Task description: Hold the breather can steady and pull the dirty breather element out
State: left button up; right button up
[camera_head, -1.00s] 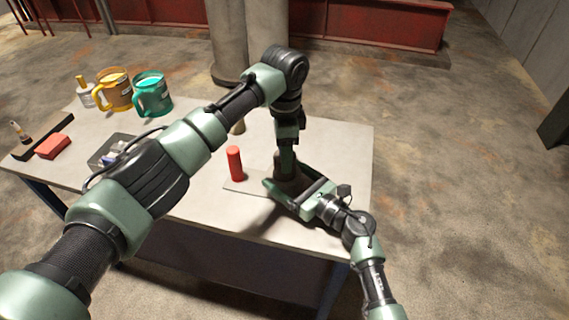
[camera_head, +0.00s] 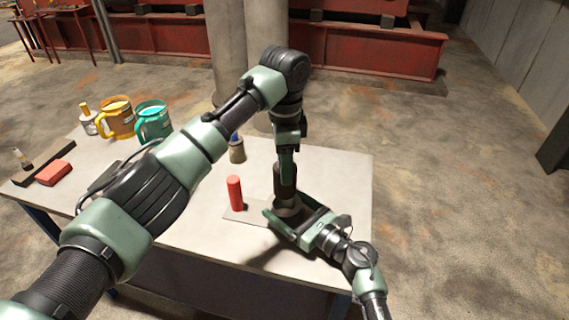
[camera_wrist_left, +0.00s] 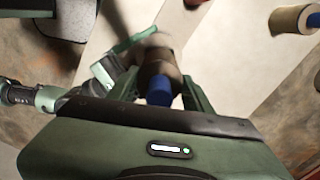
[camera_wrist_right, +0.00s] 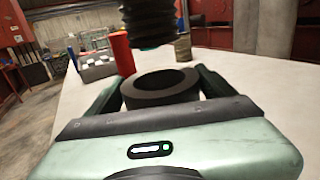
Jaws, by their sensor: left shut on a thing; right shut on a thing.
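The breather can (camera_head: 287,208) is a dark, open-topped cylinder standing on the table. My right gripper (camera_head: 292,218) is shut around it; in the right wrist view the can's open rim (camera_wrist_right: 160,87) shows between the fingers. My left gripper (camera_head: 286,160) points down above the can, shut on the dirty breather element (camera_head: 285,181). In the right wrist view the element (camera_wrist_right: 149,22) is dark and ribbed, hanging above the rim with a gap between. In the left wrist view its blue end (camera_wrist_left: 159,92) shows between the fingers.
A red cylinder (camera_head: 235,193) stands on the table close left of the can. A tan element with a blue top (camera_head: 237,151) stands behind. Yellow (camera_head: 117,118) and teal (camera_head: 153,122) jugs and a red block (camera_head: 54,173) are farther left. The table's right end is clear.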

jog(key=o, duration=2)
jog(key=shift+c, duration=0.2)
